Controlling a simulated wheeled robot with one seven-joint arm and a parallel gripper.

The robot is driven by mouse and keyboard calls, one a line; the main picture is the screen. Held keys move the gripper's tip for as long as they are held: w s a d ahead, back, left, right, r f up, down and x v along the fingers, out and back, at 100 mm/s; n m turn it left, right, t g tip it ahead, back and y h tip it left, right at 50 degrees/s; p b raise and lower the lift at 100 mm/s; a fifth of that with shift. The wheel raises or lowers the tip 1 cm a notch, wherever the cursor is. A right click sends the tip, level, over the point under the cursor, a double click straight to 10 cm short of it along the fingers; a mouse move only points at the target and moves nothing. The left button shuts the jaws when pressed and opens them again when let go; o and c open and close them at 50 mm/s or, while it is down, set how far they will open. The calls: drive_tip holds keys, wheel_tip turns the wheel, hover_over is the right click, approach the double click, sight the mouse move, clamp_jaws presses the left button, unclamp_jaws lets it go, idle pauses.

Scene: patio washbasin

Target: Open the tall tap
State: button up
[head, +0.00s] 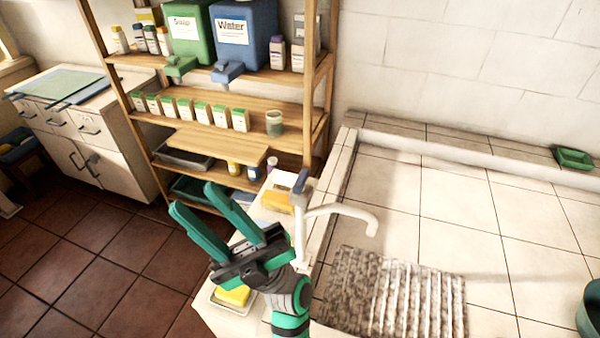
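The tall tap (300,225) is a white upright post with a curved spout reaching right over the tiled basin. No water shows at the spout's end. My gripper (193,199) is green and black, and its two fingers are spread with nothing between them. The fingers point up and left, away from the tap. In the picture my gripper is left of the tap and my wrist lies just below the post. The foot of the post is partly hidden, and I cannot tell the depth gap between them.
A wooden shelf (218,95) with bottles, a green dispenser (190,35) and a blue dispenser (245,40) stands behind. A yellow sponge (232,296) lies in a tray below my gripper. A ribbed grey mat (392,295) lies in the basin. Red floor tiles are clear at left.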

drive_tip(key=s+a+r+n+g+h, duration=0.1)
drive_tip(key=a+r+n+g+h, duration=0.1)
drive_tip(key=a+n+g+h, duration=0.3)
drive_tip(key=s+a+r+n+g+h, duration=0.2)
drive_tip(key=a+n+g+h, duration=0.1)
drive_tip(key=n+g+h, duration=0.35)
drive_tip(key=m+t+h, duration=1.1)
drive_tip(key=t+h, duration=0.3)
drive_tip(key=h, duration=0.7)
approach(301, 177)
drive_tip(key=shift+n+g, duration=0.25)
drive_tip(key=x, duration=0.8)
drive_tip(key=shift+w, duration=0.15)
